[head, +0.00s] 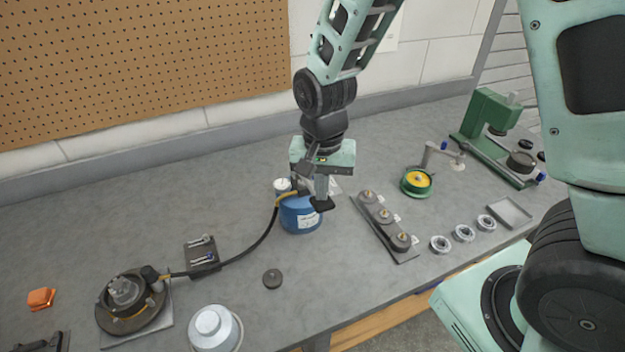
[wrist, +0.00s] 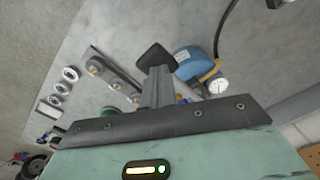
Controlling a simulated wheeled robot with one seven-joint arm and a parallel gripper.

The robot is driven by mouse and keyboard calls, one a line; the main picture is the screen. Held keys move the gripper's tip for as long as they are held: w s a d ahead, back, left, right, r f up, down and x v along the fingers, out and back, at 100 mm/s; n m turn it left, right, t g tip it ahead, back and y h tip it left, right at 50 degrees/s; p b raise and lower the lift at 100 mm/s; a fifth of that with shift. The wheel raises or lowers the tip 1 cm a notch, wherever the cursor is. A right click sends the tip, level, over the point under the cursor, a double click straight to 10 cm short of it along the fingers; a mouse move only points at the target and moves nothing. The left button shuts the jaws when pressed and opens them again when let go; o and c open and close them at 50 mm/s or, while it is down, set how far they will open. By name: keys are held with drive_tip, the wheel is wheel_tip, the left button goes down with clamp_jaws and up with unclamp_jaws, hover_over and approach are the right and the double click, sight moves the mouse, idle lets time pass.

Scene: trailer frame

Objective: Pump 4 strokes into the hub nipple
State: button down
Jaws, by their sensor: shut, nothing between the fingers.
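The blue grease pump (head: 300,217) stands on the bench near the middle, with a white-faced gauge (head: 282,185) at its top left. The pump also shows in the wrist view (wrist: 195,62), its gauge (wrist: 217,86) beside it. A black hose (head: 245,254) with a yellow sleeve runs from the pump to the hub (head: 126,294) at the left. My gripper (head: 322,203) is shut and empty, pointing down above and in front of the pump. It hides part of the pump top, and I cannot make out a handle.
A rack with several knobs (head: 388,225) lies right of the pump. Beyond are rings (head: 463,233), a green dish (head: 416,182) and a green press (head: 490,130). The back bench is mostly clear.

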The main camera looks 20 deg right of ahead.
drive_tip(key=shift+f, duration=0.15)
drive_tip(key=shift+s+f+b, duration=0.2)
drive_tip(key=shift+f+b, duration=0.6)
drive_tip(key=shift+f, duration=0.3)
